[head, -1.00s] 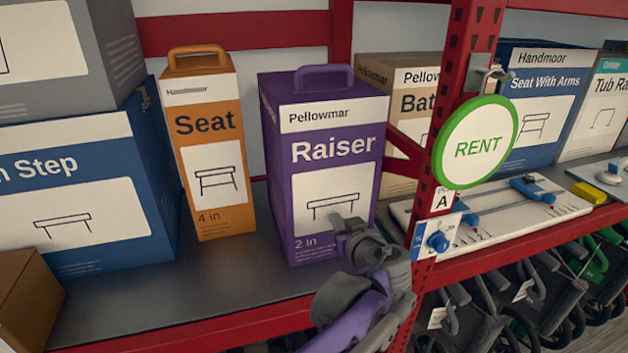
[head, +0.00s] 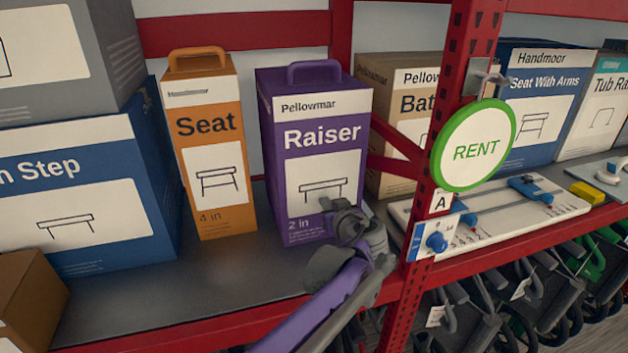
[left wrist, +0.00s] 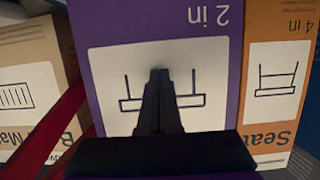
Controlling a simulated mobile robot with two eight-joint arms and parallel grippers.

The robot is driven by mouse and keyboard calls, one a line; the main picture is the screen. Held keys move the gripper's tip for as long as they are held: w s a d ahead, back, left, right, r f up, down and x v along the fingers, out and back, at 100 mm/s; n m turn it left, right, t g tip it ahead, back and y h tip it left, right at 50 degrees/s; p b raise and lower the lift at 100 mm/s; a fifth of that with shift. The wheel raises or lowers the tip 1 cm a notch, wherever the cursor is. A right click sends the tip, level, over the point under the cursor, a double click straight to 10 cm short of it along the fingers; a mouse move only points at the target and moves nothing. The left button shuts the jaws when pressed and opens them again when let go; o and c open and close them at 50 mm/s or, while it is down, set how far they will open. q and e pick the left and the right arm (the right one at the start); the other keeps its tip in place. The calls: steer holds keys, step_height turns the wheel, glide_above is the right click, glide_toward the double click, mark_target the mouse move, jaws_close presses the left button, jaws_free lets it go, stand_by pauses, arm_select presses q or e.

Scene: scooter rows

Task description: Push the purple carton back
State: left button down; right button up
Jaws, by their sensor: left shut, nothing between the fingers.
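The purple carton (head: 322,120), marked Raiser with a handle on top, stands upright on the grey shelf, beside the orange Seat carton. It also shows upside down in the left wrist view (left wrist: 110,30). My left gripper (head: 345,218) is shut and empty, with its tips at the lower right of the carton's front face. In the left wrist view the shut fingers (left wrist: 160,75) reach the white picture panel and seem to touch it. The gripper hides the carton's lower right corner. My right gripper is not in view.
The orange carton (head: 212,140) stands close on the left, the blue step carton (head: 80,190) further left. A tan carton (head: 388,75) and the red upright (head: 450,120) with the RENT sign are on the right. Bare shelf (head: 230,275) lies in front.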

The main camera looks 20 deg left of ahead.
arm_select(q)
steer(key=shift+w+a+p, duration=0.8)
steer(key=shift+w+a, duration=1.65)
steer(key=shift+w, duration=1.2)
steer(key=s+d, duration=0.6)
steer(key=s, duration=0.4)
steer(key=shift+d, duration=0.4)
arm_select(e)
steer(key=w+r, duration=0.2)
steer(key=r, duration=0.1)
arm_select(q)
steer(key=shift+f, duration=0.1)
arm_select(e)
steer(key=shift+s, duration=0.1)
